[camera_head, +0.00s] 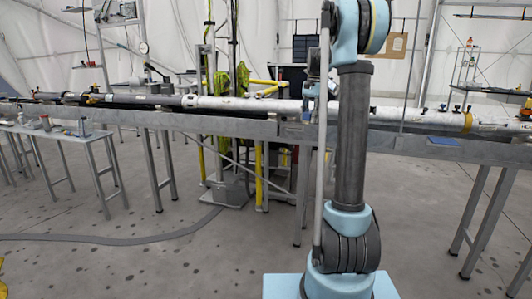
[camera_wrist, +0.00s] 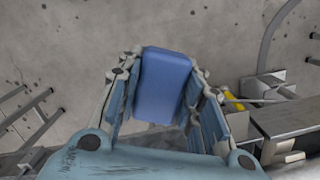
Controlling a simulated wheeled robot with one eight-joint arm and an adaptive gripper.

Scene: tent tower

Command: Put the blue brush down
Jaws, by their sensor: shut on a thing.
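The blue brush (camera_wrist: 165,85) shows in the wrist view as a plain blue block between the fingers of my gripper (camera_wrist: 163,76). The fingers are closed on its two sides. Concrete floor shows beyond the brush, and no surface is seen touching it. The lower end of the brush is partly hidden by the gripper. In the head view my upright arm stands in front, and I cannot clearly make out the brush there.
A long grey beam (camera_head: 250,127) carrying white and dark pipes crosses the head view. A blue flat piece (camera_head: 444,141) lies on its right part. A small table (camera_head: 62,133) with small items stands at left. In the wrist view, a metal beam (camera_wrist: 285,119) is at right.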

